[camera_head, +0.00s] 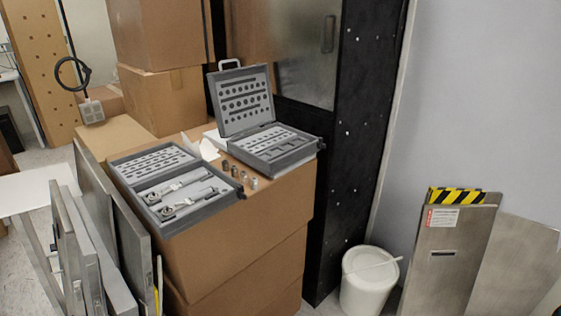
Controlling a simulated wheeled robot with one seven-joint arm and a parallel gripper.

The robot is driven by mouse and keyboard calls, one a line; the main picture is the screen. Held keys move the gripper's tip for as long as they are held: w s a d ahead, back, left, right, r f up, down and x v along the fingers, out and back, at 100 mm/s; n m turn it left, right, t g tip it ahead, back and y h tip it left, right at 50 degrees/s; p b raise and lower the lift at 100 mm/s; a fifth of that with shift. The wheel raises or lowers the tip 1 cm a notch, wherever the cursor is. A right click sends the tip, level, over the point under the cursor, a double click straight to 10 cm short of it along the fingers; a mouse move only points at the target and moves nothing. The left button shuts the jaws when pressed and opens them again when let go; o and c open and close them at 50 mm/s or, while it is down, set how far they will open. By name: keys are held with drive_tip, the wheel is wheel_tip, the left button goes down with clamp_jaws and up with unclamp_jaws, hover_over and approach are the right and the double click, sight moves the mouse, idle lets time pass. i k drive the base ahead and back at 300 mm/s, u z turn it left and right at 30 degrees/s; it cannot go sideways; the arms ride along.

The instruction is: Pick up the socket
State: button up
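Several small sockets stand in a slanting row on top of a cardboard box (240,222), between two grey tool cases. The nearest socket (253,184) looks lightest and silvery; the others (234,170) look darker, grey to brownish. Their fine shape is too small to tell. The front case (199,215) lies open and flat, with two ratchet-like tools and rows of small parts in it. The rear case (279,163) has its lid (237,128) raised, with rows of round slots. My gripper is not in view.
Stacked cardboard boxes (163,98) and a dark cabinet (349,150) stand behind. Grey panels (112,225) lean at the left. A white bucket (366,291) and leaning boards (445,255) stand at the right. White paper (208,149) lies behind the sockets.

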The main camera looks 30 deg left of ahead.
sight(243, 174)
drive_tip(key=u, duration=0.65)
drive_tip(key=i, duration=0.85)
drive_tip(key=u, duration=1.3)
drive_tip(key=i, duration=0.3)
drive_tip(key=u, duration=0.1)
